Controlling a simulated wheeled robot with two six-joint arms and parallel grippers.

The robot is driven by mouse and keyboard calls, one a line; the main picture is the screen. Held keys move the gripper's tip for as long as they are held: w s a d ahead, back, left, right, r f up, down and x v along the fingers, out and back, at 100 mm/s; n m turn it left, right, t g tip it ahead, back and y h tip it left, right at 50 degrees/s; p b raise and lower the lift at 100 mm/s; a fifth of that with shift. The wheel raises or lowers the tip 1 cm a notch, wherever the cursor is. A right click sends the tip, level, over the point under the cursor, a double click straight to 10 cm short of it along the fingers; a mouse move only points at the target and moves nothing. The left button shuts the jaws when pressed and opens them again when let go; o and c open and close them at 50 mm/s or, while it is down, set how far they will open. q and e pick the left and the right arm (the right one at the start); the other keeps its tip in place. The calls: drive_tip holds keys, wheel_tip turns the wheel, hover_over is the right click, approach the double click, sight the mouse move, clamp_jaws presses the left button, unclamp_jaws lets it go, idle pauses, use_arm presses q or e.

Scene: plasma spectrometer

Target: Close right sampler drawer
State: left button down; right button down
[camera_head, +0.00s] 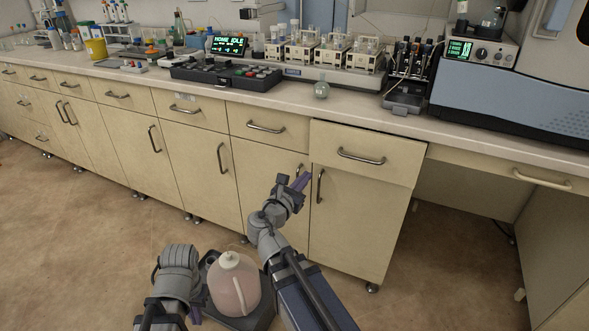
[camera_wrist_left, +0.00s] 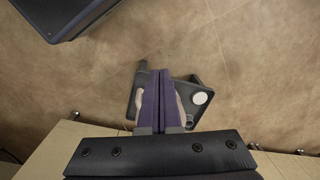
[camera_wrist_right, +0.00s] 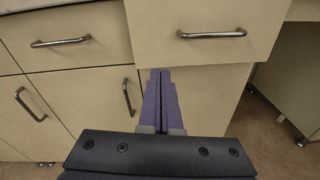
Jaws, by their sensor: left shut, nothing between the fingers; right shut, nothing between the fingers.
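The right sampler drawer (camera_head: 365,150) is a beige front with a metal bar handle (camera_head: 361,157). It stands out past the cabinet face, so it is partly open. In the right wrist view its front (camera_wrist_right: 180,50) fills the top centre. My right gripper (camera_head: 308,177) is shut and empty, its purple fingertips (camera_wrist_right: 160,71) appearing by the lower left corner of that front; I cannot tell if they touch it. My left gripper (camera_head: 195,316) is shut and empty, low at the left; its purple fingers (camera_wrist_left: 159,75) point down over the jug's tray.
A pinkish jug (camera_head: 232,288) with a white cap sits in a dark tray (camera_head: 262,318) between my arms. A neighbouring drawer (camera_head: 265,125) is flush with the cabinets. Open knee space lies to the right.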

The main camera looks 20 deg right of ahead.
drive_tip(key=n, duration=0.1)
use_arm(q)
drive_tip(key=shift+s+a+f+n+y, duration=0.15)
drive_tip(key=shift+s+a+f+n, duration=0.25)
drive_tip(key=shift+a, duration=0.15)
drive_tip(key=shift+s+a+f+n+y, duration=0.15)
drive_tip(key=shift+s+a+f+n, duration=0.2)
drive_tip(key=shift+a, duration=0.2)
use_arm(e)
drive_tip(key=n+t, duration=0.1)
approach(321, 147)
drive_tip(key=x, duration=0.6)
drive_tip(key=shift+w+d, duration=0.2)
drive_tip(key=shift+d, duration=0.15)
